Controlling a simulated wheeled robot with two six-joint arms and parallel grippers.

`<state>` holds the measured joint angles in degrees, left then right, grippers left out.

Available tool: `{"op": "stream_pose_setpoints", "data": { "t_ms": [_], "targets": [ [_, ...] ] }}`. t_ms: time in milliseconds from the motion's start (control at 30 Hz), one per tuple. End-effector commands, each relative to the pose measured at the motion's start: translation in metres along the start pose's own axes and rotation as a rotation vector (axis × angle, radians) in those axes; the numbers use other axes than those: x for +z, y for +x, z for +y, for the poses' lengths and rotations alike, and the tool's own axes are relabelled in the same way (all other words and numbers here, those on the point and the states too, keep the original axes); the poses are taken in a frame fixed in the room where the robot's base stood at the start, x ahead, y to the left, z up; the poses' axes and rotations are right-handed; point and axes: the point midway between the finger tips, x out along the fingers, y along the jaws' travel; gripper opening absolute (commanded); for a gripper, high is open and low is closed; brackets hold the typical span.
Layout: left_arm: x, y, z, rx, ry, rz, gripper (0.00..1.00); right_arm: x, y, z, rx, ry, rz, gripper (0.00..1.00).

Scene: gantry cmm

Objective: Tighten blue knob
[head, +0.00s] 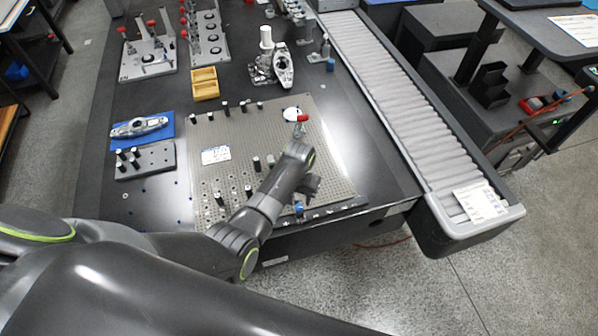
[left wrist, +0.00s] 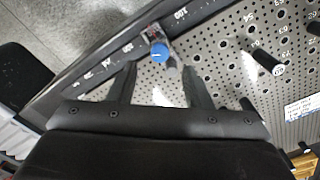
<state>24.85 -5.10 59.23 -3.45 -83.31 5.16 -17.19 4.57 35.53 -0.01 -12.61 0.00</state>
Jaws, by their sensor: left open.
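The blue knob (left wrist: 159,53) shows in the left wrist view on a small fixture at the edge of the perforated plate (left wrist: 222,82). It also shows in the head view (head: 298,208) near the plate's front edge, just below my left gripper (head: 309,187). In the left wrist view my left gripper (left wrist: 159,74) is open. Its two fingers lie on either side of the line to the knob, with the knob just beyond the tips. I see no contact with the knob. My right gripper is not in view.
Several black pins (head: 257,164) stand on the plate, with a white label (head: 215,155). A red-tipped clamp (head: 302,118) stands behind my left arm. A roller conveyor (head: 400,100) runs along the right. A blue tray (head: 143,131) with a metal part lies at the left.

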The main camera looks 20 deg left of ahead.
Motion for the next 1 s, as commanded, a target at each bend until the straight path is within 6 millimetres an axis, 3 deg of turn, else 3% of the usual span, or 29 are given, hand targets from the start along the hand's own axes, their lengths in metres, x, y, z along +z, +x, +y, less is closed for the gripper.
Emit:
{"op": "stream_pose_setpoints", "data": {
  "t_ms": [600,800,1000],
  "targets": [
    [-0.001,-0.105,0.001,0.001,0.000,0.003,0.45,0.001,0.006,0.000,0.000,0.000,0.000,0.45],
    [0.000,-0.121,0.001,0.001,0.000,0.000,0.45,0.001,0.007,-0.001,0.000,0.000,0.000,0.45],
    [0.000,-0.123,0.000,0.001,0.000,0.000,0.45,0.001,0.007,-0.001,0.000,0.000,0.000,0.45]
  ]
}}
